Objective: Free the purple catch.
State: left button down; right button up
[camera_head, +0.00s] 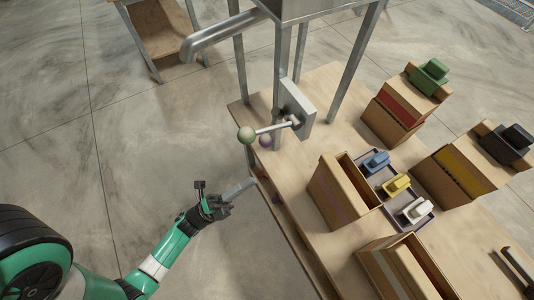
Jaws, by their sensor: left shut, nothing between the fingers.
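A small purple knob (266,141), which looks like the purple catch, shows just below the metal rod of a lever. The lever ends in a pale green ball (247,135) and joins a grey box (298,106) on a leg of the metal stand. The rod passes close above the purple knob; I cannot tell if they touch. My left gripper (252,183) is shut and empty. It is below and slightly left of the knob in the picture, apart from it, by the table's left edge. My right gripper is not in view.
The wooden table (320,85) carries a tray with blue (376,161), yellow (397,184) and white (415,210) pieces. Several wooden boxes stand around it, including an open one (338,192). A metal spout (222,35) hangs above. Open floor lies left of the table.

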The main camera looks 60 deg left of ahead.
pick_arm(q)
jog(key=w+a+r+p, duration=0.1)
jog(key=w+r, duration=0.3)
jog(key=w, duration=0.4)
jog(key=shift+a+r, duration=0.25)
jog(key=shift+a, duration=0.45)
